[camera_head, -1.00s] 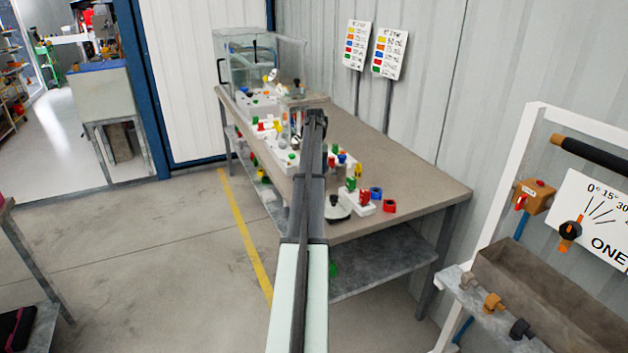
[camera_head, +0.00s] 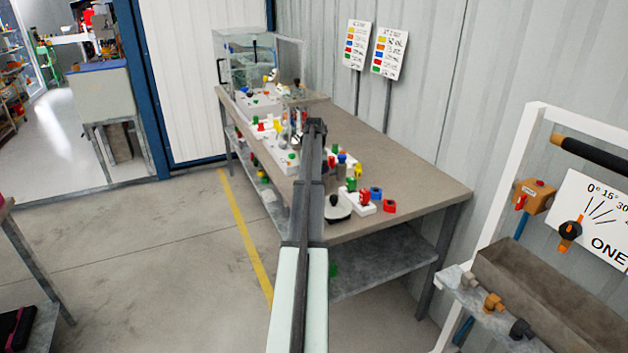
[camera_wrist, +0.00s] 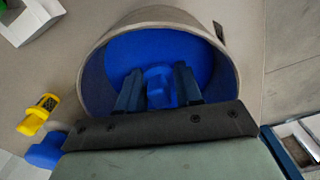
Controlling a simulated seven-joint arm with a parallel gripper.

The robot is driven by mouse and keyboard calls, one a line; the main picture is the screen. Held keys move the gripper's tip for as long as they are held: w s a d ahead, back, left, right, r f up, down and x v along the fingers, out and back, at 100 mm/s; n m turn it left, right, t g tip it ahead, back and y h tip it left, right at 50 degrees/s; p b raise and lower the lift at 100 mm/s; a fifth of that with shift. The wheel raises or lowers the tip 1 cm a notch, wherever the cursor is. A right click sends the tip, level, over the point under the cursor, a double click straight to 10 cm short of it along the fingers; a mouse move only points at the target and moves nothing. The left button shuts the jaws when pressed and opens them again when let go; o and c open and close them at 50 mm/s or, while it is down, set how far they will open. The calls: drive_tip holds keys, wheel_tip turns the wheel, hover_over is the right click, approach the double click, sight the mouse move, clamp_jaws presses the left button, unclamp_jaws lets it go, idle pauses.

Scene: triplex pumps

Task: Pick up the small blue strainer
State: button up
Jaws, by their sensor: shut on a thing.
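In the wrist view, my gripper (camera_wrist: 158,78) is shut on a blue raised grip in the middle of a round blue face, which I take to be the small blue strainer (camera_wrist: 125,58). A grey cylindrical wall (camera_wrist: 93,80) surrounds the blue face; I cannot tell whether it is part of the strainer or a separate vessel. The two dark fingers stand on either side of the grip, inside the grey rim. In the head view, my gripper (camera_head: 317,125) is over the workbench, and the held piece is hidden or too small to make out.
The workbench (camera_head: 420,190) holds several coloured parts on its left and front side. A red ring (camera_head: 389,206) and a blue ring (camera_head: 376,193) lie near its front. A clear tank (camera_head: 245,62) stands at the far end. A yellow piece (camera_wrist: 38,115) shows in the wrist view.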

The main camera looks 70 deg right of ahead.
drive_tip(key=shift+c, duration=1)
